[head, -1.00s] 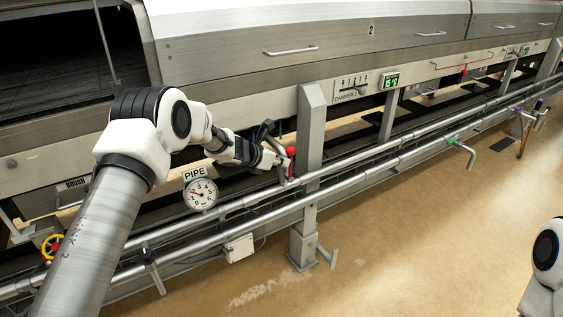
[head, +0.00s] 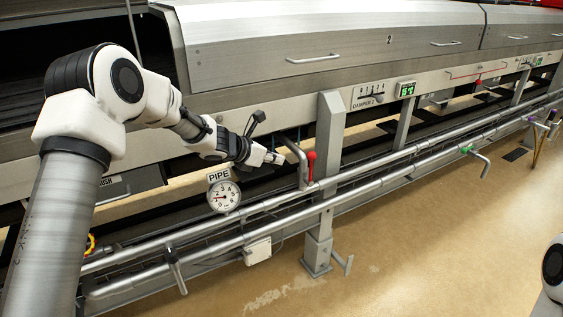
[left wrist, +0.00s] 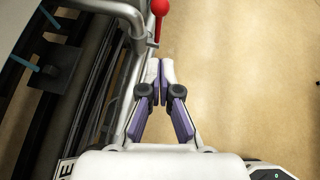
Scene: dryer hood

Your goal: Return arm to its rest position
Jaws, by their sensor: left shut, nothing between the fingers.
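My left gripper (head: 278,159) is shut and empty, to the left of the pipe valve with the red handle (head: 311,165) and apart from it. In the left wrist view its two fingertips (left wrist: 160,70) meet, with nothing between them, and the red knob (left wrist: 160,7) is at the top beyond them. My left arm is bent and reaches in from the left over the pipes. Only a white and black piece of my right arm shows at the lower right edge; its gripper is out of view.
Two long pipe rails (head: 375,184) run along the machine below the hood (head: 330,45). A round gauge (head: 224,196) under a PIPE sign and a grey post (head: 328,150) stand close to the left gripper. The floor (head: 440,250) in front is clear.

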